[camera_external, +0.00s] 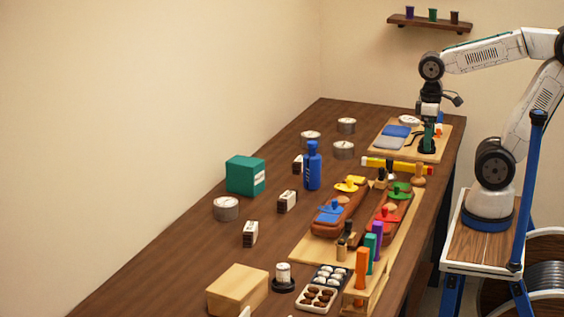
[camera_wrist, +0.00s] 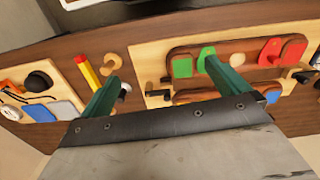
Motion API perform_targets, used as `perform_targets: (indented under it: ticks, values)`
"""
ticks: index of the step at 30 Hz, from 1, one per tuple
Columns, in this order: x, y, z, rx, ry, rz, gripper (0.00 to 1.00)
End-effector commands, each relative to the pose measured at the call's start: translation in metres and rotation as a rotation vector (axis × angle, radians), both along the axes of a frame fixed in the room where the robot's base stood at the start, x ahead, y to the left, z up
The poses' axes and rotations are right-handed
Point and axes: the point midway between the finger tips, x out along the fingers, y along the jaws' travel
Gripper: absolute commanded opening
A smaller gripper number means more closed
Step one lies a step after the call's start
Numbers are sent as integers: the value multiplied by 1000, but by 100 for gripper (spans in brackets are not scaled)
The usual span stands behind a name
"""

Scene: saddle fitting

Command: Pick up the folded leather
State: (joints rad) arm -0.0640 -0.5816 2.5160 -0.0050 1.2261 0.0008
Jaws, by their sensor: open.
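Two flat folded-looking pieces lie on the small far board: a blue one (camera_external: 397,130) and a grey one (camera_external: 388,142). I cannot tell which is the folded leather. In the wrist view the blue piece (camera_wrist: 62,110) and the grey one (camera_wrist: 38,113) are at the lower left, outside my fingers. My gripper (camera_external: 428,146) points down over the board's right part, to the right of both pieces. Its green fingers (camera_wrist: 160,66) are spread apart with nothing between them.
The small board (camera_external: 440,129) also holds a round white-faced tin (camera_external: 409,120). A yellow bar (camera_external: 392,164) lies in front of it. Nearer is a larger board (camera_external: 310,248) with brown saddle-shaped forms and coloured pieces. A blue bottle (camera_external: 312,167) stands to the left. The table's left side has free room.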

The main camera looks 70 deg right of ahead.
Motion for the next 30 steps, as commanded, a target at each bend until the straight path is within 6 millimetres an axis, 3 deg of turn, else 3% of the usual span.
perform_targets:
  ticks: [11, 24, 27, 30]
  values:
    - [139, 51, -33, -37, 95, 61, 100]
    - [317, 143, -123, -47, -17, -9, 100]
    - [356, 156, -122, -23, -100, -62, 100]
    - [374, 161, -110, 3, -168, -112, 100]
